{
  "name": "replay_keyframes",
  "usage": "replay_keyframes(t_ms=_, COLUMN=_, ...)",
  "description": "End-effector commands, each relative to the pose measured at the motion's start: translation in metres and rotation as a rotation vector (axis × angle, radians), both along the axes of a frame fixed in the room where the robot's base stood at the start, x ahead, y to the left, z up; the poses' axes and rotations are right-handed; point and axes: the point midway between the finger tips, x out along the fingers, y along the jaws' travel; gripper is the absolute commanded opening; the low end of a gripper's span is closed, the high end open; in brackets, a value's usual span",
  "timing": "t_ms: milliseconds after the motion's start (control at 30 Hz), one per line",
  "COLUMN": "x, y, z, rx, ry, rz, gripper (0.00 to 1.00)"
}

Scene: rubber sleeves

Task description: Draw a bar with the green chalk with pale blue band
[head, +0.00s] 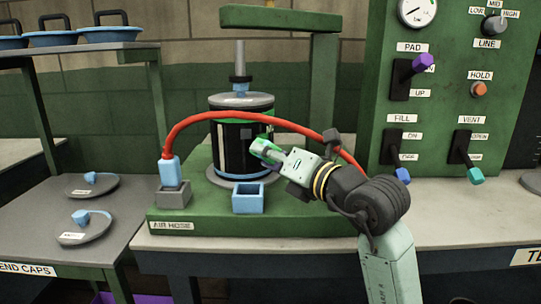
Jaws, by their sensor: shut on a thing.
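My gripper (266,151) is at the right front side of the sleeve, shut on a small green piece that appears to be the green chalk (257,144). Its pale blue band cannot be made out clearly. Whether the chalk touches the sleeve cannot be told. My gripper hides part of the sleeve's right side.
A red hose (253,115) arches over my gripper from a blue fitting (171,172) in a grey holder. An empty blue square holder (248,197) stands in front of the sleeve. A green control panel (450,100) rises at the right. Two end-cap dishes (82,228) lie left.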

Motion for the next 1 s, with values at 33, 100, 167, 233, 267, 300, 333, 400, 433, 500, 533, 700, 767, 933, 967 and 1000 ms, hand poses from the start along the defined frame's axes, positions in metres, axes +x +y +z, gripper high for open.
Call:
replay_keyframes(t_ms=33, x=0.001, y=0.001, z=0.0, rx=0.0, ry=0.0, rz=0.0, gripper=0.07)
replay_keyframes(t_ms=100, x=0.002, y=0.002, z=0.0, rx=0.0, ry=0.0, rz=0.0, gripper=0.07)
replay_keyframes(t_ms=167, x=0.003, y=0.002, z=0.0, rx=0.0, ry=0.0, rz=0.0, gripper=0.07)
replay_keyframes(t_ms=233, x=0.004, y=0.003, z=0.0, rx=0.0, ry=0.0, rz=0.0, gripper=0.07)
replay_keyframes(t_ms=267, x=0.004, y=0.004, z=0.0, rx=0.0, ry=0.0, rz=0.0, gripper=0.07)
replay_keyframes(t_ms=300, x=0.005, y=0.004, z=0.0, rx=0.0, ry=0.0, rz=0.0, gripper=0.07)
replay_keyframes(t_ms=333, x=0.005, y=0.005, z=0.0, rx=0.0, ry=0.0, rz=0.0, gripper=0.07)
replay_keyframes(t_ms=400, x=0.006, y=0.006, z=0.0, rx=-0.001, ry=0.001, rz=0.001, gripper=0.07)
replay_keyframes(t_ms=433, x=0.007, y=0.006, z=0.0, rx=-0.001, ry=0.001, rz=0.001, gripper=0.07)
replay_keyframes(t_ms=500, x=0.008, y=0.007, z=0.0, rx=-0.001, ry=0.001, rz=0.001, gripper=0.07)
replay_keyframes(t_ms=533, x=0.008, y=0.008, z=0.0, rx=-0.001, ry=0.001, rz=0.001, gripper=0.07)
replay_keyframes(t_ms=700, x=0.012, y=0.002, z=0.0, rx=0.001, ry=0.002, rz=-0.001, gripper=0.07)
replay_keyframes(t_ms=767, x=0.015, y=-0.002, z=0.0, rx=0.001, ry=0.002, rz=-0.002, gripper=0.07)
replay_keyframes(t_ms=933, x=0.024, y=-0.014, z=0.001, rx=0.002, ry=0.001, rz=-0.001, gripper=0.07)
replay_keyframes(t_ms=967, x=0.026, y=-0.016, z=0.001, rx=0.002, ry=0.001, rz=-0.001, gripper=0.07)
replay_keyframes(t_ms=1000, x=0.028, y=-0.019, z=0.001, rx=0.002, ry=0.001, rz=-0.001, gripper=0.07)
